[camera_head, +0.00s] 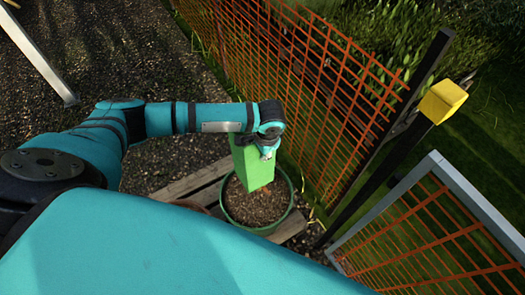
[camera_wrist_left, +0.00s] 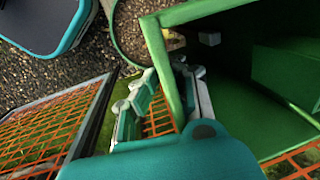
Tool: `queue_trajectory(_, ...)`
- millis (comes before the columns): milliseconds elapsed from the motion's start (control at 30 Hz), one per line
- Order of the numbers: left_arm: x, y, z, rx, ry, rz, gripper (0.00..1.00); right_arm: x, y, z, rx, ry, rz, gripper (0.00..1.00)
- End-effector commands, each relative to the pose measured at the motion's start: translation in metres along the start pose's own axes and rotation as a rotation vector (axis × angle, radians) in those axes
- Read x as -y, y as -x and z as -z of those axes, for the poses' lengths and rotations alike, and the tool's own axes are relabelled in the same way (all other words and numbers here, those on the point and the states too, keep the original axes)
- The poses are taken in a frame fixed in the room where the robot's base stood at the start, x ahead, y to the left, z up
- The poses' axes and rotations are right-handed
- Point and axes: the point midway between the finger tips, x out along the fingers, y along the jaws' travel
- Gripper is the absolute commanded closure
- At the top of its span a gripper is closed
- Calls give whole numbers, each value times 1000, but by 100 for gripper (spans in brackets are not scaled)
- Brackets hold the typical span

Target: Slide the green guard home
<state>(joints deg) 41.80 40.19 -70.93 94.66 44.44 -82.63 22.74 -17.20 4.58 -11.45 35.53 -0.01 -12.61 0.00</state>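The green guard (camera_head: 256,168) is a square, hollow sleeve. In the head view it stands roughly upright over the soil inside a green-rimmed pot (camera_head: 226,206); I cannot tell whether its lower end touches the soil. My left gripper (camera_head: 267,153) is at its upper edge. In the left wrist view the guard (camera_wrist_left: 225,12) shows its open end and dark inside. The fingers of my left gripper (camera_wrist_left: 165,82) lie on either side of one guard wall and look closed on it. My right gripper is not in view.
The pot stands on a wooden pallet (camera_head: 290,228). An orange mesh fence (camera_head: 300,80) runs close behind the guard. A dark post with a yellow cap (camera_head: 442,101) and a grey-framed mesh panel (camera_head: 440,235) stand to the right. Gravel (camera_head: 120,40) lies open to the left.

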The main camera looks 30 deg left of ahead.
Motion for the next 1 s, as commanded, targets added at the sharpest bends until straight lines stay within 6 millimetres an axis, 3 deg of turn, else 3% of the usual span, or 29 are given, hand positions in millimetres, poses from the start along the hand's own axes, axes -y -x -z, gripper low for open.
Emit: queue_trajectory(1000,-7,-40,0,0,0,0,100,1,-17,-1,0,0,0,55)
